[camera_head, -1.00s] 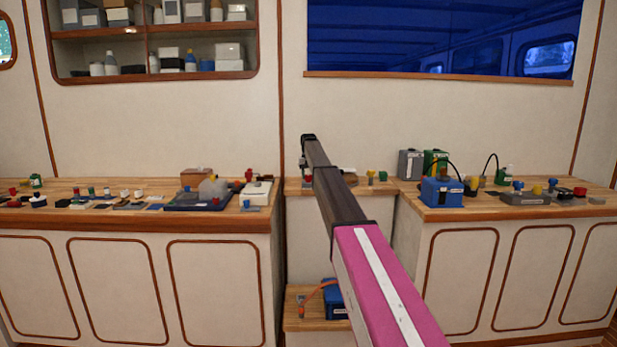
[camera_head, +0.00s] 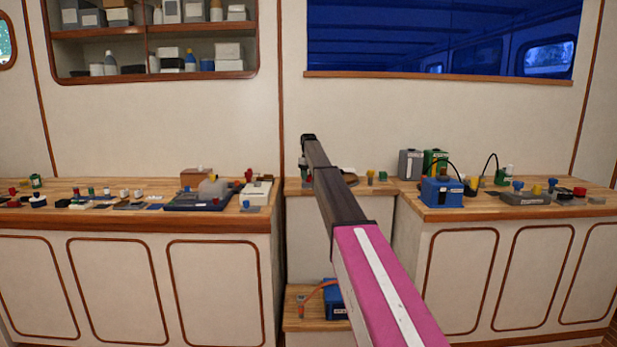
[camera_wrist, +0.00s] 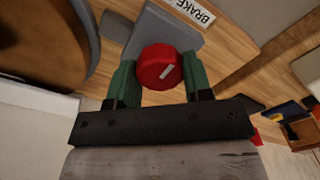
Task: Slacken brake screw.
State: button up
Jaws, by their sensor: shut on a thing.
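The brake screw (camera_wrist: 160,68) is a round red knob with a white mark across its top, seen in the wrist view. It stands at the edge of a grey plate (camera_wrist: 150,30) with a white label reading "BRAKE" (camera_wrist: 192,9). My gripper (camera_wrist: 158,80) has its two green fingers on either side of the knob, shut on it. In the head view my arm reaches to the middle bench section and hides most of the gripper and plate.
The left bench (camera_head: 100,219) holds many small parts and a dark tray. The right bench (camera_head: 440,214) holds a blue box (camera_head: 441,192) and several knobbed units. A large round brown and grey body (camera_wrist: 50,40) lies close beside my gripper in the wrist view.

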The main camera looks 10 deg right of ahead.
aim_at(309, 175)
dwell(0.4)
jog(key=o, duration=0.9)
notch_tip(309, 175, up, 11)
jog(key=shift+f, duration=0.1)
